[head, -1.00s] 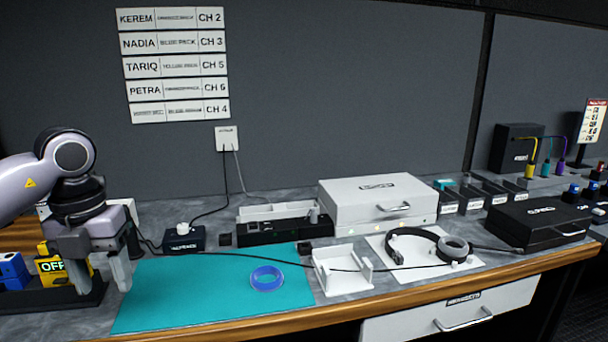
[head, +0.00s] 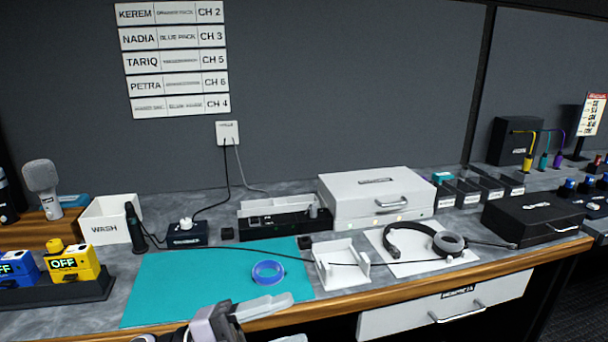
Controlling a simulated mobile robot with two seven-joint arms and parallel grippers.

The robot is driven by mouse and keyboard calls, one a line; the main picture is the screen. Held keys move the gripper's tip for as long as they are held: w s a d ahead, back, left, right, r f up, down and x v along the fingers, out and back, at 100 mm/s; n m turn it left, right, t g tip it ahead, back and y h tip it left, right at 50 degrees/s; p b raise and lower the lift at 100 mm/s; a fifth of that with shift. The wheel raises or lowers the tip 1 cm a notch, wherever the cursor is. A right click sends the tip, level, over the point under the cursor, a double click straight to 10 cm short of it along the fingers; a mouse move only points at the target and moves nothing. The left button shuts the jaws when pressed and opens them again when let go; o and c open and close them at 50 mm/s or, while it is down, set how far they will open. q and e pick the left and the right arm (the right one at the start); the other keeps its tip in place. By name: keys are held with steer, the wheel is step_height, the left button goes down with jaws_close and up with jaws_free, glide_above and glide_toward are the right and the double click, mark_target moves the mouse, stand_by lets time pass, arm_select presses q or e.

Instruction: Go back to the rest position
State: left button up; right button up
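My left gripper (head: 286,319) is low at the bottom edge of the head view, in front of the bench's wooden front edge. Its two fingers point right and stand apart with nothing seen between them; the lower finger is partly cut off by the picture edge. My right gripper is not in view.
On the bench, a teal mat (head: 190,285) holds a blue ring (head: 267,272). Yellow (head: 74,263) and blue packs stand in a dark rack at left, near a WASH bin (head: 108,222). A white cradle (head: 340,262), headset (head: 410,238) and white case (head: 376,196) stand right.

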arm_select(q)
steer(key=a+f+n+t+y+p, duration=0.1)
steer(key=a+f+n+t+y, duration=0.5)
steer(key=n, duration=0.5)
steer(key=a+f+n+t+y+p, duration=0.1)
steer(key=a+f+n+t+y, duration=0.4)
steer(key=f+n+t+y, duration=0.45)
steer(key=s+a+f+n+g+y, duration=0.1)
steer(key=s+a+f+n+g, duration=0.2)
steer(key=s+f, duration=0.3)
steer(key=s+a+f+n+g+y, duration=0.2)
steer(key=s+a+f+n+g, duration=0.1)
steer(key=s+f+n+g, duration=0.1)
steer(key=shift+s+f+g+p, duration=0.35)
steer(key=shift+s+f+g, duration=0.3)
steer(key=shift+s+f, duration=0.4)
steer(key=shift+s+r, duration=0.1)
